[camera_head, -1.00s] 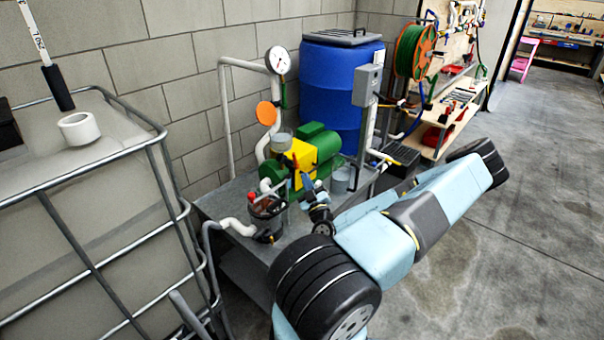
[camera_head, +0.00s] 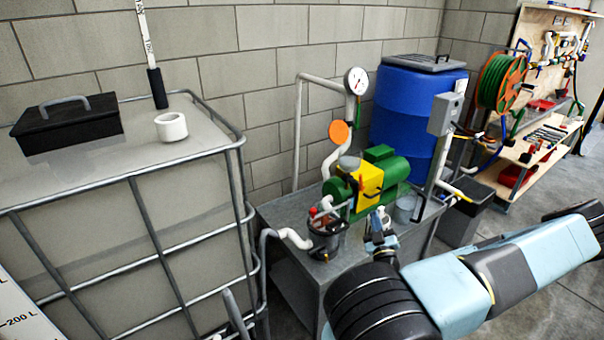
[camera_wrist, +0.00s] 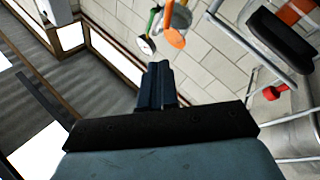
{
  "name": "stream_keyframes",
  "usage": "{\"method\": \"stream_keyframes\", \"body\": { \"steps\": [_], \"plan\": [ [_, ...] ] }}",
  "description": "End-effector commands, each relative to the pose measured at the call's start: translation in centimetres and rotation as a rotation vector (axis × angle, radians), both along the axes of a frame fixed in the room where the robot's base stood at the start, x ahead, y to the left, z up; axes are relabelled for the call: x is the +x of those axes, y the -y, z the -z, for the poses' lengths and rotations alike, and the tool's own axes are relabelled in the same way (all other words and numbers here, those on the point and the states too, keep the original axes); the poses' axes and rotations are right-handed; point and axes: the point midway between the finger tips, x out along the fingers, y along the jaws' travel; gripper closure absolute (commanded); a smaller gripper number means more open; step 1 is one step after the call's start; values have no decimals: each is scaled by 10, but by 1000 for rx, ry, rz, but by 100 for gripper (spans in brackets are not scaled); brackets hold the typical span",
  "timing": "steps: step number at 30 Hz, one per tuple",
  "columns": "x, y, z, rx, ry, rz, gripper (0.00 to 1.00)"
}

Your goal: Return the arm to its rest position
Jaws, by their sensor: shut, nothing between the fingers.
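My gripper (camera_wrist: 160,86) is shut and empty in the wrist view, its dark fingers together with nothing between them. In the head view my pale blue arm reaches in from the right over the bench, and its end shows small and partly hidden in front of the green and yellow pump (camera_head: 371,184). The arm is bent, with a large black joint in the foreground. The clear strainer bowl (camera_head: 325,241) stands on the bench left of the arm's end. I cannot tell from the head view how far the gripper is from the pump.
The grey bench (camera_head: 275,222) carries pipes and a gauge (camera_head: 356,81). A blue barrel (camera_head: 404,110) and hose reel (camera_head: 500,82) stand behind. Some floor is clear at right.

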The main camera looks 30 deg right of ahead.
Motion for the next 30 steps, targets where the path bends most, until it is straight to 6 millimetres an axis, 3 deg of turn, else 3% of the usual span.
{"method": "stream_keyframes", "body": {
  "steps": [7, 11, 21, 30],
  "plan": [
    [4, -5, -5, -40, -6, -26, 100],
    [14, -21, -19, -166, -23, -102, 100],
    [40, -93, -67, -674, -22, -395, 100],
    [45, -159, -99, -1131, 72, -630, 100]
  ]
}}
